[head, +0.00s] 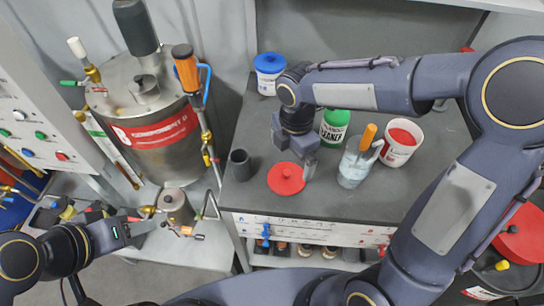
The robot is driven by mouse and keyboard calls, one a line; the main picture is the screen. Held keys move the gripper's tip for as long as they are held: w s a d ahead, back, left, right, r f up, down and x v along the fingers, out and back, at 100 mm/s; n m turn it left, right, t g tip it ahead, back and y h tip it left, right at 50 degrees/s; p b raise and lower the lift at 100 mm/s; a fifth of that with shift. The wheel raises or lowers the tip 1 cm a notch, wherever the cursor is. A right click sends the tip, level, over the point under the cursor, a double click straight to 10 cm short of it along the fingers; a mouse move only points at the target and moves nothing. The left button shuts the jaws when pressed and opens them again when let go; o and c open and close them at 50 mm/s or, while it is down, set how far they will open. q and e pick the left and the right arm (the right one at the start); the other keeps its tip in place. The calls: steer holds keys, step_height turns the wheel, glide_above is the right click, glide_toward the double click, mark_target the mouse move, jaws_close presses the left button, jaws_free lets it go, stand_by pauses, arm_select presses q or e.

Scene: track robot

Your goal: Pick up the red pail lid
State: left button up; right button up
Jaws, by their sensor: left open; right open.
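The red pail lid (284,183), a round disc with a small knob, lies flat on the dark worktop (238,205) near its front edge in the head view. My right gripper (296,160) reaches down from the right arm, just behind and above the lid. Its jaws are open, and one finger overlaps the lid's right rim in the picture. I cannot tell whether it touches the lid. My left gripper (146,222) is open at the lower left, well away from the lid, near a small metal pot (176,207).
A dark cup (240,165) stands left of the lid. To the right are a container with an orange-handled tool (352,172) and a white pail with red inside (399,146). A large steel tank (150,130) stands left.

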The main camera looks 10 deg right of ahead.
mark_target(287, 172)
steer(key=shift+w+a+f+n, duration=0.25)
steer(key=shift+w+a+n, duration=0.05)
steer(key=shift+a+n, duration=0.1)
steer(key=shift+f, duration=0.4)
steer(key=f, duration=0.7)
steer(key=shift+s, duration=0.2)
steer(key=shift+d+r, duration=0.1)
steer(key=c, duration=0.7)
steer(key=shift+r, duration=0.1)
